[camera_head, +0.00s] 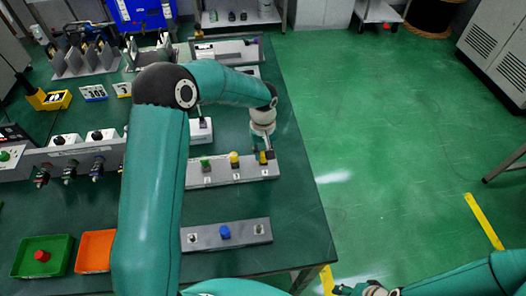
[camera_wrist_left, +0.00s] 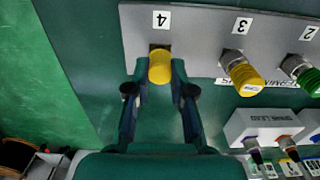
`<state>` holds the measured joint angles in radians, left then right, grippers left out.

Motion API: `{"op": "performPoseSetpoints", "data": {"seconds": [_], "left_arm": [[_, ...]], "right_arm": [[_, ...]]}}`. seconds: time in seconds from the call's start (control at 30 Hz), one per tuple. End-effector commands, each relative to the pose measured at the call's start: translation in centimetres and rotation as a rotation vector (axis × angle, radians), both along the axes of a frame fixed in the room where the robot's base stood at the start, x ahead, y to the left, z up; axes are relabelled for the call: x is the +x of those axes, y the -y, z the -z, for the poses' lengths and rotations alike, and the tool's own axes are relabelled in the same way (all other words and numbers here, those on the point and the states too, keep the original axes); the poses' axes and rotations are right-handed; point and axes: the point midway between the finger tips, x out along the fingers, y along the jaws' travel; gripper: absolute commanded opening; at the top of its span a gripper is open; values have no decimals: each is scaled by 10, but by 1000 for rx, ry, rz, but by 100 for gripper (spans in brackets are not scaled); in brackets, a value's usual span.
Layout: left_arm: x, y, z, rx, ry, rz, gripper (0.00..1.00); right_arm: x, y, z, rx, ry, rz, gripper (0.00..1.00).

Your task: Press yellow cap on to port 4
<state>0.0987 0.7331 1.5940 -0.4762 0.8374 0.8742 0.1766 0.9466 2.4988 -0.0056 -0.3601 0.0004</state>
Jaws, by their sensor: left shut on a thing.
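My left gripper (camera_head: 263,155) is shut on a yellow cap (camera_wrist_left: 160,67), with one finger on each side of it in the left wrist view (camera_wrist_left: 160,80). The cap lines up with port 4, below the label 4 (camera_wrist_left: 161,19), and hides most of that port. I cannot tell how far the cap sits on it. The grey port panel (camera_head: 218,179) also carries a yellow cap on port 3 (camera_wrist_left: 243,76) and a green cap on port 2 (camera_wrist_left: 304,74). My right gripper (camera_head: 368,290) is at the bottom edge, partly cut off.
A second grey panel with a blue cap (camera_head: 225,232) lies nearer on the table. A green tray (camera_head: 25,262) with a red cap and an orange tray (camera_head: 92,253) stand at the front left. A row of connector boxes (camera_head: 70,155) stands at left. Open floor lies right of the table.

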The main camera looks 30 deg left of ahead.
Motion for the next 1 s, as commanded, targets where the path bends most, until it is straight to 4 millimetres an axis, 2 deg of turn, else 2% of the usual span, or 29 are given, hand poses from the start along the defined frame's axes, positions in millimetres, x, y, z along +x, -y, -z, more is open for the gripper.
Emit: {"op": "performPoseSetpoints", "data": {"seconds": [1.0], "left_arm": [[0,0,1,0,0,0,0]], "right_arm": [[0,0,6,0,0,0,40]]}}
